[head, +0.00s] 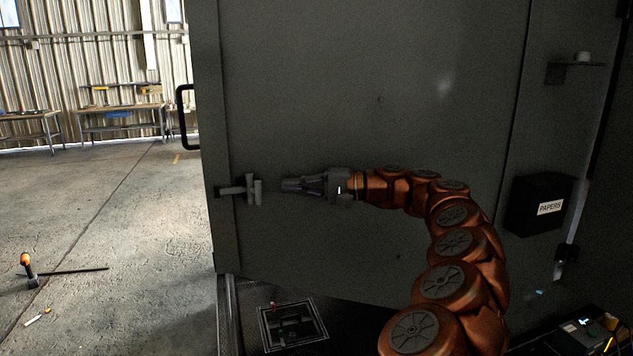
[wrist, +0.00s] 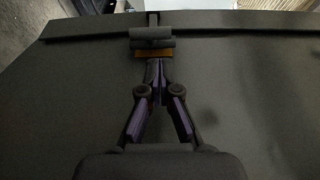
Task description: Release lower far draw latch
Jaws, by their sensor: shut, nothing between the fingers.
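The draw latch (head: 254,190) is a grey metal piece near the left edge of the large grey door panel (head: 300,120). A short bar runs from it to the left, over the panel's edge. My gripper (head: 284,185) is shut and empty, just right of the latch, with a small gap in the head view. In the wrist view the latch (wrist: 152,40) lies straight ahead of my shut fingertips (wrist: 155,64), with an orange-brown strip (wrist: 154,54) between them. Whether the fingertips touch the strip I cannot tell.
A black handle (head: 183,118) stands out from the panel's left edge. A black box marked PAPERS (head: 537,208) is on the right. A framed opening (head: 292,324) lies below. Open concrete floor is at left, with a hammer-like tool (head: 29,270) and a rod (head: 75,271).

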